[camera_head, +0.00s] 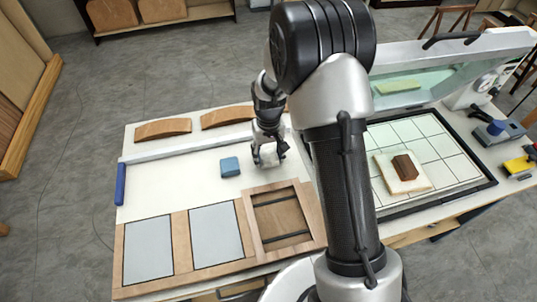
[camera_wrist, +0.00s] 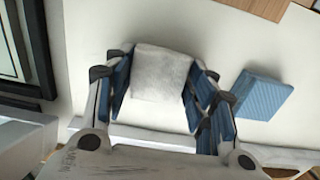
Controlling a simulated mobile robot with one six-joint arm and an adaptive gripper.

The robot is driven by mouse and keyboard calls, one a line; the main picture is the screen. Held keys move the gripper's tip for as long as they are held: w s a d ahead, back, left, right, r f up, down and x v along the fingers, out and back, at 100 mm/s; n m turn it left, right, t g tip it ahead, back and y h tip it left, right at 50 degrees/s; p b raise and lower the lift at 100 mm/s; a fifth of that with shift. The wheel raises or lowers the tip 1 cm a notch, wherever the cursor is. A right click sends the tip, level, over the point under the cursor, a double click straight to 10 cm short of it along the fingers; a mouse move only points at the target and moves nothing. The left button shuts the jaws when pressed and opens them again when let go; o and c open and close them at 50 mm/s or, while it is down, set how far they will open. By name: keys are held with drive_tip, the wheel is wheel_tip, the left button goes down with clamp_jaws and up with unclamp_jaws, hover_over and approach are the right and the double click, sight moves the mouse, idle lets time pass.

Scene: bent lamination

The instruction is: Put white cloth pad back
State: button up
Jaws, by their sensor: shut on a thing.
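The white cloth pad (camera_wrist: 160,70) is a small pale, fuzzy block between the blue-lined fingers of my gripper (camera_wrist: 158,82) in the wrist view. My gripper is shut on it, with one finger at each side. In the head view my gripper (camera_head: 268,157) points down over the white table top, and the pad (camera_head: 269,160) shows only partly between the fingers. I cannot tell whether the pad touches the table.
A blue block (camera_head: 230,166) lies just left of my gripper; it also shows in the wrist view (camera_wrist: 263,95). A wooden frame (camera_head: 282,222) and grey panels (camera_head: 216,234) lie nearer. Curved wooden pieces (camera_head: 163,129) lie behind. An open press with a gridded bed (camera_head: 432,146) stands right.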

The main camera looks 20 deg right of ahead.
drive_tip(key=o, duration=0.9)
drive_tip(key=shift+o, duration=0.2)
wheel_tip(320, 180, up, 12)
drive_tip(key=p, duration=0.4)
wheel_tip(320, 180, up, 9)
drive_tip(key=t, duration=0.1)
hover_over(269, 156)
drive_tip(key=s, duration=0.5)
drive_tip(key=s+r+t, duration=0.1)
drive_tip(key=s+r, duration=0.4)
drive_tip(key=s, duration=0.6)
drive_tip(key=s+r+t, duration=0.2)
drive_tip(key=s+r, duration=0.3)
drive_tip(key=s, duration=0.6)
drive_tip(key=shift+t, duration=0.3)
